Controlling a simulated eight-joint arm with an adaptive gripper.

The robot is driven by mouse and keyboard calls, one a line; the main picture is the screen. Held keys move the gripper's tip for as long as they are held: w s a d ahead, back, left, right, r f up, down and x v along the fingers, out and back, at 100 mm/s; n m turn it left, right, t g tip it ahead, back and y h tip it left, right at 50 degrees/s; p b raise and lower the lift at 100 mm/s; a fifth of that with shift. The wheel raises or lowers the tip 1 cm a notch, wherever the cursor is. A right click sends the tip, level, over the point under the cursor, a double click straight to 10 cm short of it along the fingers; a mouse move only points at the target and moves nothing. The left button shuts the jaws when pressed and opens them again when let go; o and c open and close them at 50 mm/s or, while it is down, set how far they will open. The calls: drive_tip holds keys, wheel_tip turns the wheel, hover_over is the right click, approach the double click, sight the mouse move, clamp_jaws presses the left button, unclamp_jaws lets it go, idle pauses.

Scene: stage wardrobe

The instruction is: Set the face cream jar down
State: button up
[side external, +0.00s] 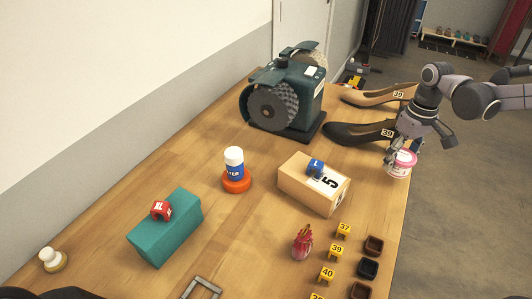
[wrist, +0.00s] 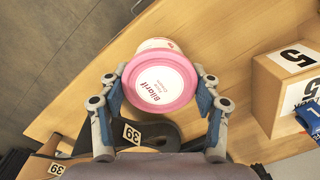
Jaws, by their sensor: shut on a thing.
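The face cream jar (side external: 401,164) is small and white with a pink lid. It also shows in the wrist view (wrist: 160,84), where its pink-rimmed lid faces the camera. My gripper (side external: 391,156) is shut on the jar, with one finger on each side of it. In the side view the jar is at the right edge of the wooden table (side external: 270,235). I cannot tell whether its base touches the table. The jar's lower part is mostly hidden by its lid in the wrist view.
A black shoe (side external: 355,134) and a tan shoe (side external: 370,96) lie behind my gripper. A cardboard box (side external: 305,187) marked 5 stands to the left, with a blue L marker on top. A green grinder (side external: 290,95) stands further back. Table between box and jar is clear.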

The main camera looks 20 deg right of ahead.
sight(400, 153)
drive_tip(key=shift+a+f+m, duration=0.15)
drive_tip(key=shift+a+m, duration=0.05)
drive_tip(key=shift+m, duration=0.4)
drive_tip(key=shift+r, duration=0.2)
wheel_tip(400, 153, up, 12)
drive_tip(key=r, duration=0.1)
drive_tip(key=w+d+m, duration=1.5)
drive_tip(key=d+m, duration=0.3)
drive_tip(key=m, duration=0.6)
drive_tip(key=shift+m, duration=0.5)
drive_tip(key=w+a+f, duration=0.2)
drive_tip(key=f, duration=0.2)
drive_tip(key=w+a+f, duration=0.3)
drive_tip(key=f, duration=0.1)
drive_tip(key=w+a+f, duration=0.2)
drive_tip(key=a+f, duration=0.1)
drive_tip(key=f, duration=0.1)
drive_tip(key=shift+w+a+f, duration=0.2)
drive_tip(key=shift+a+f, duration=0.05)
drive_tip(key=shift+f, duration=2.15)
